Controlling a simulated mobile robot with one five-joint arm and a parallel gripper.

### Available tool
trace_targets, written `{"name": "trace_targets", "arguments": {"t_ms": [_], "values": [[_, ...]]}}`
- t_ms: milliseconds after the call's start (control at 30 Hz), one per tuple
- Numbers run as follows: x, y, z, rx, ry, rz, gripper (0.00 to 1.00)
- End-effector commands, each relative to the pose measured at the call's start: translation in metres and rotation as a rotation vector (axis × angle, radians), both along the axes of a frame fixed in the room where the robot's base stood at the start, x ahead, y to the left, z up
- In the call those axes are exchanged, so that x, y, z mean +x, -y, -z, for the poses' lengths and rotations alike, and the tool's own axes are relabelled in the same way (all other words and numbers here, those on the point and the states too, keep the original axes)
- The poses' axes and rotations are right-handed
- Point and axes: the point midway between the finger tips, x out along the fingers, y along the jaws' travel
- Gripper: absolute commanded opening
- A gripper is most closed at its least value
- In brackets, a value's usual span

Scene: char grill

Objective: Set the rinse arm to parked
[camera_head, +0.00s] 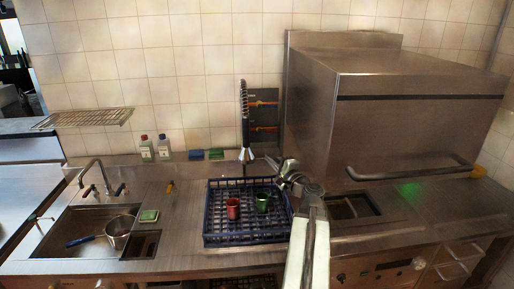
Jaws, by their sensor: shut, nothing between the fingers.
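The rinse arm (245,122) is a dark, spring-coiled hose hanging in front of a dark wall panel behind the dish rack. Its pale, cone-shaped spray head (246,155) points down above the rack's back edge. My gripper (271,162) is just right of the spray head, above the back right of the rack. It is shut and empty. I cannot tell whether it touches the spray head. My arm reaches up from the bottom of the view and covers the rack's right edge.
A blue dish rack (222,240) holds a red cup (233,208) and a green cup (263,203). A large steel hood machine (400,120) with a bar handle (415,172) stands on the right. A sink (70,225) with a pan (118,228) and tap (95,168) is left.

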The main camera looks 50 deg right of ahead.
Motion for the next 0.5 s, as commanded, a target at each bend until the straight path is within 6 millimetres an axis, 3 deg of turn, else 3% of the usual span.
{"name": "trace_targets", "arguments": {"t_ms": [267, 500], "values": [[0.003, 0.0, 0.0, -0.001, -0.002, -0.003, 0.0], [0.038, 0.01, -0.002, -0.001, -0.002, -0.006, 0.0]]}}
